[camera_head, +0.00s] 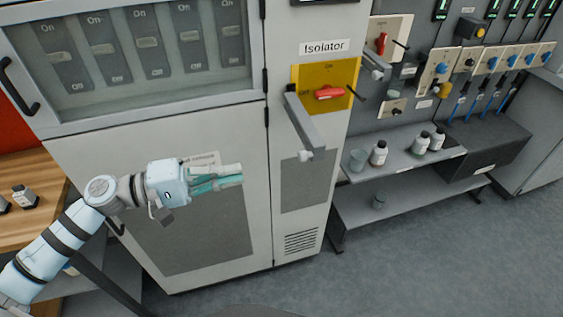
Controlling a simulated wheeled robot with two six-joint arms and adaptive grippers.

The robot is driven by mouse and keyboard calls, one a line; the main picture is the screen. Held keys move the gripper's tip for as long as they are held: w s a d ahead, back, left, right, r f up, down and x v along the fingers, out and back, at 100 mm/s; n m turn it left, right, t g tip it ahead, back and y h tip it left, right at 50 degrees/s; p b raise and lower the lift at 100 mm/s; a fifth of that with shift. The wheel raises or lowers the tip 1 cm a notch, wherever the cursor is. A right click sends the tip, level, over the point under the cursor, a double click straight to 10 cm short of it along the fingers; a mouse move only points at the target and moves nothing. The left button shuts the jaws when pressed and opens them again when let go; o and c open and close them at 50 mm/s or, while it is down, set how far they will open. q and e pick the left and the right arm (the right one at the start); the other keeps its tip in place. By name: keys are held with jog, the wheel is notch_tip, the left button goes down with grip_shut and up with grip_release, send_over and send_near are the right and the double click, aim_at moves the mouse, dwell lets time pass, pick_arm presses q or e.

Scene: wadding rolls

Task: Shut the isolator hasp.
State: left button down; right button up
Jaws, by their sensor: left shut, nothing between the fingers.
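The isolator is a yellow plate (310,75) with a red handle (330,93), under a white "Isolator" label on the grey cabinet. The grey hasp arm (304,122) is attached near the plate's left edge and stands out from it, swung open, its end toward the lower right. A dark rod (356,92) sticks out at the plate's right side. My left gripper (240,174) is shut and empty, in front of the cabinet's lower door, below and left of the hasp and apart from it. My right gripper is not in view.
The cabinet's breaker window (150,98) is at upper left. A wooden bench (38,218) is at left. On the right, a shelf (400,155) holds bottles and a cup, below a wall panel with a smaller red switch (382,43). The floor in front is clear.

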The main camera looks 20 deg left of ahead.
aim_at(299, 158)
pick_arm(q)
jog(key=p+x, duration=0.2)
jog(key=x, duration=0.8)
jog(key=shift+r+p, duration=0.2)
jog(key=shift+p, duration=0.15)
jog(key=shift+w+d+f, duration=0.15)
jog(key=shift+w+d, duration=0.15)
